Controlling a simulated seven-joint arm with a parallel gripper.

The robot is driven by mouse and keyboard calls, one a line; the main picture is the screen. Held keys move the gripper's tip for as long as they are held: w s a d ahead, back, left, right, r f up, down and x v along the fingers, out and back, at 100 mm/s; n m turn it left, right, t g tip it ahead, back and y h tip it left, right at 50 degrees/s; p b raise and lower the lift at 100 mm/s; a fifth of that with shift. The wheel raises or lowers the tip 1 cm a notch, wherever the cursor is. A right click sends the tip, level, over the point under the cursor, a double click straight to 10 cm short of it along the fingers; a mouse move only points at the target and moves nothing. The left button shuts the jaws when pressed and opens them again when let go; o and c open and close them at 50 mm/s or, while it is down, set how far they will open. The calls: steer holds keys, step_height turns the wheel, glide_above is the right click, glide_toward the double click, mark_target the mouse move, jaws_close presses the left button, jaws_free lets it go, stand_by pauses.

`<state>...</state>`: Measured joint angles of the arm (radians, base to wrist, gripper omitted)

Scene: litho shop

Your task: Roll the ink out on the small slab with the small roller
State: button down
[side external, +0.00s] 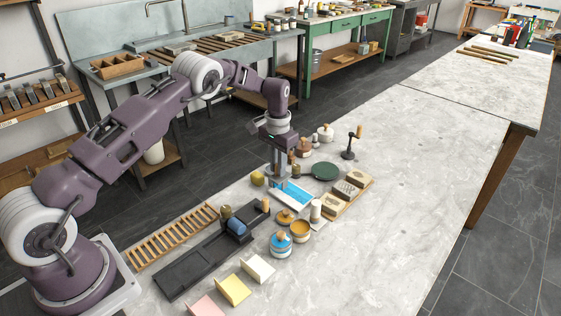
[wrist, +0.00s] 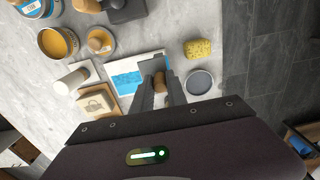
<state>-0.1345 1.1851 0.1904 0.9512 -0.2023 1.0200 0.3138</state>
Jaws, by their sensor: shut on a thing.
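The small slab (side external: 303,187) is a pale flat plate with a bright blue patch of ink (side external: 292,194) on it. In the wrist view the slab (wrist: 113,68) lies just left of my fingers, with the blue ink (wrist: 127,82) over its lower part. My gripper (side external: 279,183) points down at the slab's left edge. In the wrist view my gripper (wrist: 160,92) is shut on the brown wooden handle of the small roller (wrist: 159,80). The roller's drum is mostly hidden by my fingers, so I cannot tell whether it touches the ink.
A yellow sponge (wrist: 198,48) and a round grey-blue dish (wrist: 200,82) lie close to my fingers. Ink tins (side external: 300,231), a white cylinder (side external: 316,211) and stone blocks (side external: 345,190) crowd the slab's near and right sides. A dark tray (side external: 190,275) lies nearer.

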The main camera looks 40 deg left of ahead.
steer(key=shift+f, duration=0.7)
stand_by(0.3)
steer(key=shift+d, duration=0.1)
steer(key=d, duration=1)
stand_by(2.3)
steer(key=a, duration=1)
steer(key=shift+a, duration=0.15)
